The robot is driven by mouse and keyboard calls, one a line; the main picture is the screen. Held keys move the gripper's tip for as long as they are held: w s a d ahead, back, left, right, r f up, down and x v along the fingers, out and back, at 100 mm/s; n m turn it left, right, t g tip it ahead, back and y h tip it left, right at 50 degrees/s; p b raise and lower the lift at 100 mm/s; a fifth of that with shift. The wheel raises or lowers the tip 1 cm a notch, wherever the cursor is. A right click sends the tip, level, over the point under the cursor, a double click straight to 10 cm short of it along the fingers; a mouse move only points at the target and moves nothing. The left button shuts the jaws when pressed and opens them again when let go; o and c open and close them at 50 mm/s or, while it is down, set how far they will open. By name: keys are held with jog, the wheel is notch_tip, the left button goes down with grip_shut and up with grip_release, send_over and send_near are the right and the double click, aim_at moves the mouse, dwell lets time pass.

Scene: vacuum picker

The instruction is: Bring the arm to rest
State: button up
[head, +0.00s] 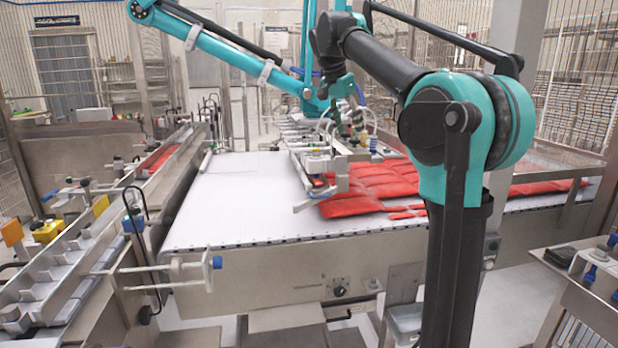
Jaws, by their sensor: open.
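My arm (462,150), black with teal joint housings, rises at the right in the head view. Its upper link reaches up and left, and the wrist bends down over the middle of the conveyor. My gripper (346,112) is small at the end of this link, in front of the vacuum picker's head. The jaws are open, and I see nothing held between them. The fingertips are hard to separate from the machine parts behind them.
A white conveyor (235,205) carries red packs (385,185) below the gripper. The teal picker arm (235,55) and its suction head (318,165) stand close behind. Rails (85,240) run along the left, a metal cart (580,285) stands at the right.

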jog(key=s+d+f+n+y, duration=0.1)
jog(key=s+d+f+n, duration=0.15)
jog(key=f, duration=0.55)
jog(key=s+d+f+n, duration=0.1)
jog(key=s+f, duration=0.3)
jog(key=f, duration=0.4)
jog(key=s+d+f+n+y, duration=0.1)
jog(key=s+d+f+n, duration=0.15)
jog(key=f, duration=0.55)
jog(key=s+d+f+n+t+y, duration=0.1)
jog(key=s+f+n, duration=0.2)
jog(key=s+f, duration=1.8)
jog(key=shift+d+f+n+t, duration=0.15)
jog(key=shift+d+n+t, duration=0.15)
jog(key=shift+d+n, duration=0.1)
